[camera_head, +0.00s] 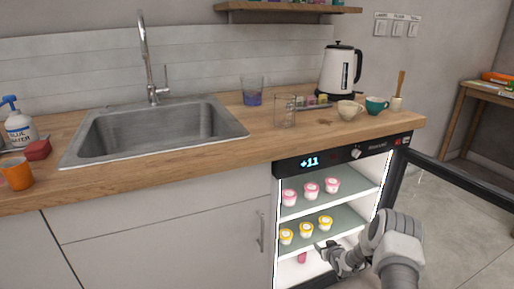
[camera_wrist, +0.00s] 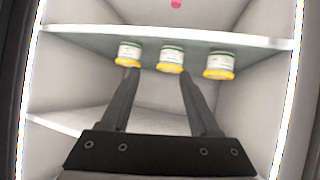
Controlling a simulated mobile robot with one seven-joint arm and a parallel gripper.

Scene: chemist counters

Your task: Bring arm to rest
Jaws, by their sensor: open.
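My gripper (camera_head: 322,248) reaches through the open front of the small lit fridge (camera_head: 318,166). In the wrist view my gripper (camera_wrist: 160,74) is open, with its two dark fingers apart. The wrist view looks upside down. Three yellow-and-white jars (camera_wrist: 171,58) stand in a row beyond the fingertips, the middle one seen between them. I cannot tell whether a fingertip touches a jar. In the head view these yellow jars (camera_head: 306,229) are on the middle shelf. My forearm enters from the lower right.
Pink jars (camera_head: 311,190) stand on the upper shelf, and a pink item (camera_head: 302,257) is lower down. The fridge door (camera_head: 458,178) stands open to the right, close to my arm. The counter (camera_head: 215,150) above holds a sink (camera_head: 155,128), kettle (camera_head: 340,68), glasses and cups.

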